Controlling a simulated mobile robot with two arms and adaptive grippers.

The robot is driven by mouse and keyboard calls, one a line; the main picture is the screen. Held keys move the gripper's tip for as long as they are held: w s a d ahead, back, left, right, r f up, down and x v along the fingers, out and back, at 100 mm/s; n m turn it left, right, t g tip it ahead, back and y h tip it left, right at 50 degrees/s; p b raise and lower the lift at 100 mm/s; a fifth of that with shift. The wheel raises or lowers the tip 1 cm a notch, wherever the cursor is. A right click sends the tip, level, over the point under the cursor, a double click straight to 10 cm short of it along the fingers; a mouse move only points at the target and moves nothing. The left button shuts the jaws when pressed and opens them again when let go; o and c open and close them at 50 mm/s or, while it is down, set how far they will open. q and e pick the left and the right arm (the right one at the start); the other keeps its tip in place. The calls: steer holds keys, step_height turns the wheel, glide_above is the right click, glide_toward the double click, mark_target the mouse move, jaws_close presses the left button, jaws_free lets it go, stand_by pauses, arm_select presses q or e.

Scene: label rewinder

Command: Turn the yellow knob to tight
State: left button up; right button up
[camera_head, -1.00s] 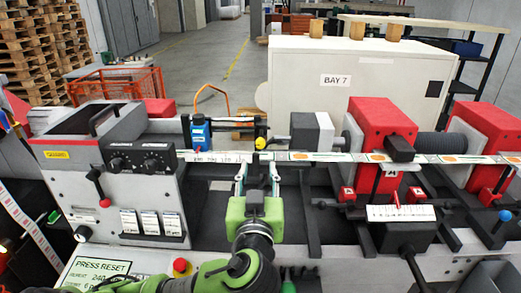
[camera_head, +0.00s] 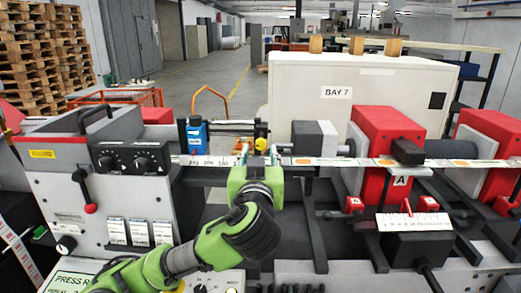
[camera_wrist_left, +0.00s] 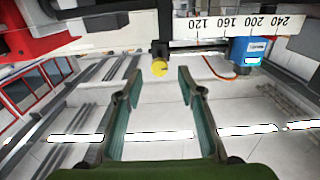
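The small yellow knob (camera_head: 261,144) sits on a black slider on the dark rail, right of the blue block (camera_head: 196,135). In the left wrist view the knob (camera_wrist_left: 159,68) appears just beyond and between the fingertips, with clear space around it. My left gripper (camera_head: 261,157) is just below and in front of the knob in the head view, its green body hiding most of its fingers. The left wrist view shows the two fingers (camera_wrist_left: 159,78) apart and empty. The knob does not touch either finger there. My right gripper is in neither view.
A printed label strip (camera_head: 330,161) runs across behind my left gripper. A white scale bar (camera_wrist_left: 235,24) and the blue block (camera_wrist_left: 247,50) lie near the knob. Red units (camera_head: 385,135) stand to the right, and a grey control box (camera_head: 100,190) to the left.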

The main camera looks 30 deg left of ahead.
mark_target(260, 146)
arm_select(q)
steer(key=x, duration=0.5)
steer(key=shift+w, duration=0.15)
jaws_close()
